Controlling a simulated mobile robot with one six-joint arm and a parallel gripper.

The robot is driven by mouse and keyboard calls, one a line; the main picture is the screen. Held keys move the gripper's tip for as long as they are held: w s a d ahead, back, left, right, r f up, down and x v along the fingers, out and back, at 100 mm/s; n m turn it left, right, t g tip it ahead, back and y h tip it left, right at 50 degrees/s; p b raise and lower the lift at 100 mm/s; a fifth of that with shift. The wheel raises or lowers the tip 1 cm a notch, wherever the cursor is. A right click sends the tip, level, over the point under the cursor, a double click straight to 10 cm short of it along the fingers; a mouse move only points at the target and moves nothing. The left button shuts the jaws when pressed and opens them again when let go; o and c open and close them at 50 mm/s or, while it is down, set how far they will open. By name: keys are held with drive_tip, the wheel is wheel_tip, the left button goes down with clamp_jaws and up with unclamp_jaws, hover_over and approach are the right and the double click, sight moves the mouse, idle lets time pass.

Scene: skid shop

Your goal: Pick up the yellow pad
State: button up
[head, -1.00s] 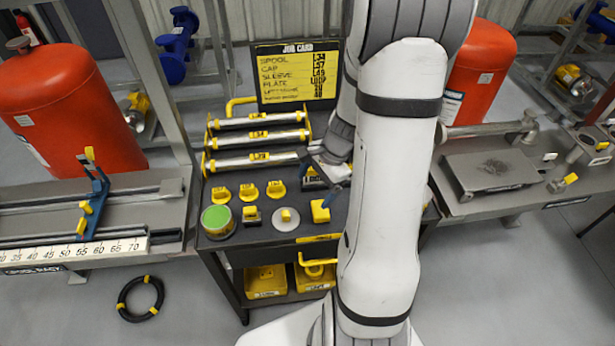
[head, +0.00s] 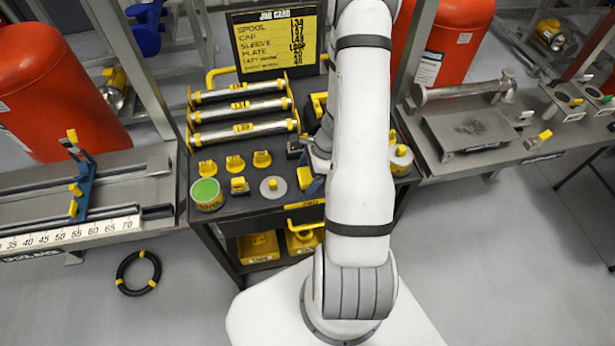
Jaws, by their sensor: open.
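A small yellow block (head: 304,178), which looks like the yellow pad, stands at the front of the dark cart top (head: 240,206), right of a grey disc (head: 273,190). The gripper is open. My white arm hides most of the gripper and part of the cart top, so I cannot tell whether the fingers touch the block or stand around it.
A green-topped tin (head: 207,194), a small yellow-topped piece (head: 239,185) and several yellow caps (head: 235,163) stand to the left. Three rollers in a rack (head: 240,106) and the job card (head: 276,42) are behind. A white-and-yellow roll (head: 400,160) is on the right.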

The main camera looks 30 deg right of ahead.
drive_tip(key=shift+a+f, duration=0.15)
drive_tip(key=shift+f, duration=0.25)
drive_tip(key=c, duration=1.1)
